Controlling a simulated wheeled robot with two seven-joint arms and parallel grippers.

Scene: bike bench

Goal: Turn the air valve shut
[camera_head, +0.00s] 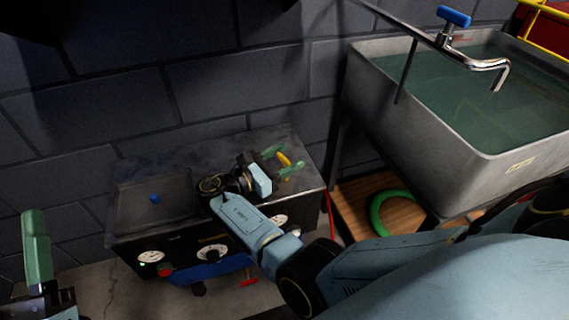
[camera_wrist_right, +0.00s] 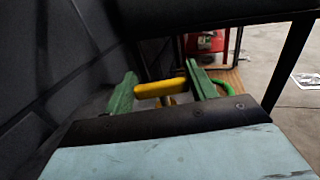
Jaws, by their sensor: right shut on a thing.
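The air valve shows as a yellow handle (camera_head: 284,159) at the right end of the dark bench unit's top (camera_head: 258,146). My right gripper (camera_head: 280,158) reaches over the unit, its green fingers on both sides of the yellow handle. In the right wrist view the yellow handle (camera_wrist_right: 160,89) lies crosswise between the green fingers (camera_wrist_right: 160,90), and the gripper is shut on it. The valve's base is mostly hidden. My left gripper (camera_head: 37,250) is at the lower left, away from the valve; only one green finger shows clearly.
The unit's front has gauges (camera_head: 151,256) and a red button (camera_head: 165,271). A water-filled metal sink (camera_head: 467,130) with a blue-handled tap (camera_head: 454,17) stands at the right. A green hose ring (camera_head: 377,214) lies on a wooden shelf below. A block wall (camera_head: 220,90) closes the back.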

